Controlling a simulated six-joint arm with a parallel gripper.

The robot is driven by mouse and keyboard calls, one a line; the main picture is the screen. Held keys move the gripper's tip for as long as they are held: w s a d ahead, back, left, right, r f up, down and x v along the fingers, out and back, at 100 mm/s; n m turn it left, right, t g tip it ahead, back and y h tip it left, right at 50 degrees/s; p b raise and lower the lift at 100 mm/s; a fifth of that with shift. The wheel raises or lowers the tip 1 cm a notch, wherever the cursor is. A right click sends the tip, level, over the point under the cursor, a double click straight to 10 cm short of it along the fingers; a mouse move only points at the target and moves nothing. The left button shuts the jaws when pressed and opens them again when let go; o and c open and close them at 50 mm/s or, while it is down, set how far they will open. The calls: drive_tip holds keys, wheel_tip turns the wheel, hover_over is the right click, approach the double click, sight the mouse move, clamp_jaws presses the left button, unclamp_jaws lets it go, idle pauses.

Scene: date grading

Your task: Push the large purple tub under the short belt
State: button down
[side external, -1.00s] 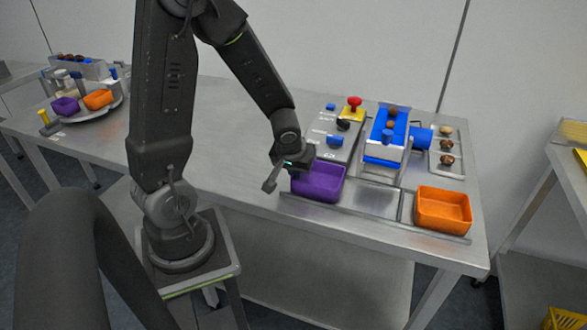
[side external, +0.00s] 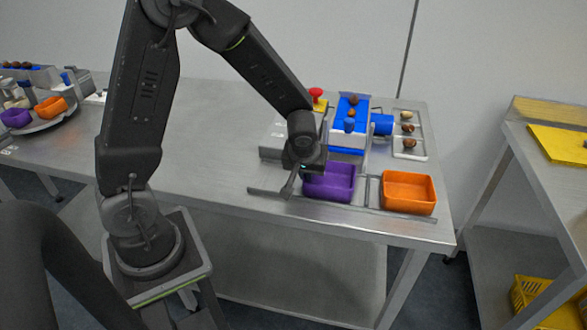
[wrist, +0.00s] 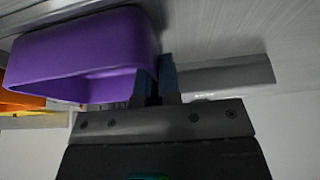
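The large purple tub (side external: 330,190) stands upright and looks empty on the low track along the table's front, just in front of the lower end of the short blue belt (side external: 350,118). A brown date (side external: 353,100) lies on the belt. My gripper (wrist: 160,78) is at the left side of the tub in the side view, right against or very close to its wall. The tub also fills the upper left of the wrist view (wrist: 80,45). In the side view my wrist hides the tub's left back corner.
A large orange tub (side external: 407,205) stands to the right on the same track, behind a thin divider (side external: 367,190). A tray with several dates (side external: 410,146) is behind it. A red button (side external: 316,92) is behind my arm.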

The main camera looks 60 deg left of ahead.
drive_tip(key=shift+w+d, duration=0.9)
drive_tip(key=shift+w, duration=0.05)
drive_tip(key=c, duration=1.2)
unclamp_jaws()
drive_tip(key=shift+c, duration=0.2)
drive_tip(key=v, duration=1.4)
drive_tip(key=shift+f, duration=0.1)
